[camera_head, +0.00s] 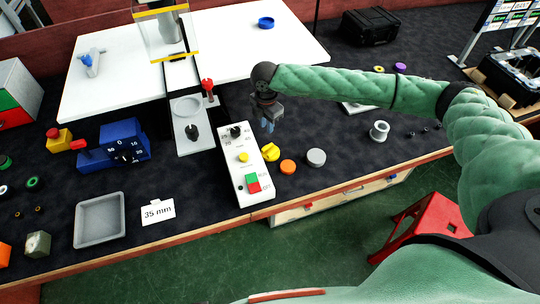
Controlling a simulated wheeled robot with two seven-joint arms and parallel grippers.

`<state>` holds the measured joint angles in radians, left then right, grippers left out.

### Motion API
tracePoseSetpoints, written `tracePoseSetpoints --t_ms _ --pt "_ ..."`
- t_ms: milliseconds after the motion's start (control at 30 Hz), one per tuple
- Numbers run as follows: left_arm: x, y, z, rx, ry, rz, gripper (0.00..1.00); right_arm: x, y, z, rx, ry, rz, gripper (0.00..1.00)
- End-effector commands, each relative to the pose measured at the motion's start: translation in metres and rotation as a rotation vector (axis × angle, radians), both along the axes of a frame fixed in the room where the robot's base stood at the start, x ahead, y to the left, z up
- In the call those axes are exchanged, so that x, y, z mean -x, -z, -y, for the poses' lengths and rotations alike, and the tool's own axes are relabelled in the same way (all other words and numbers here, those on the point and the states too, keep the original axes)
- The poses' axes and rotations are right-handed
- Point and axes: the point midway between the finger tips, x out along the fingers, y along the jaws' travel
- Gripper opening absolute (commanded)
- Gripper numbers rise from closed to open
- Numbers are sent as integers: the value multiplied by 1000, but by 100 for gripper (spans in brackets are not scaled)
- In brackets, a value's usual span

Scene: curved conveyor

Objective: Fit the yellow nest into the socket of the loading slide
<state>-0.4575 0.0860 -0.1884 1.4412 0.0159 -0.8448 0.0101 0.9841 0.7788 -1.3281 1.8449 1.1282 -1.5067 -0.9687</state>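A small yellow piece (270,152), which looks like the yellow nest, lies on the dark bench top just right of the white control box. The loading slide (190,145) is a light grey plate at the foot of the press, with a round pale socket (187,107) and a black knob (193,132). The socket looks empty. My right gripper (268,127) points down above and behind the yellow piece, apart from it. Its fingertips are small, and whether they are open is unclear. My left gripper is not in view.
The control box (240,180) stands between the slide and the yellow piece. An orange disc (288,167) and a grey disc (316,157) lie close to the yellow piece. A red-knobbed lever (208,88) stands beside the socket. A grey tray (99,243) lies at front left.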

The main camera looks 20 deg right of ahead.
Motion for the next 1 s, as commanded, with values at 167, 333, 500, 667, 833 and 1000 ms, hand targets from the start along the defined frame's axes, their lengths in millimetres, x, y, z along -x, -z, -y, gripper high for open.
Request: tracePoseSetpoints --t_ms 167,333,500,667,833,1000 --pt "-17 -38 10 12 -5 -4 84 0 26 0 0 0 0 23" --pt "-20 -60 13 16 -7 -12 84 0 31 0 0 0 0 23" --pt "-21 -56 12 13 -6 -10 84 0 43 0 0 1 -3 23" --pt "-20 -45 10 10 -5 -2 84 1 56 0 0 0 -1 23" --pt "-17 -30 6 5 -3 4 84 2 66 0 1 0 -2 23" --pt "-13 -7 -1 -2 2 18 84 3 82 1 1 0 -2 23"
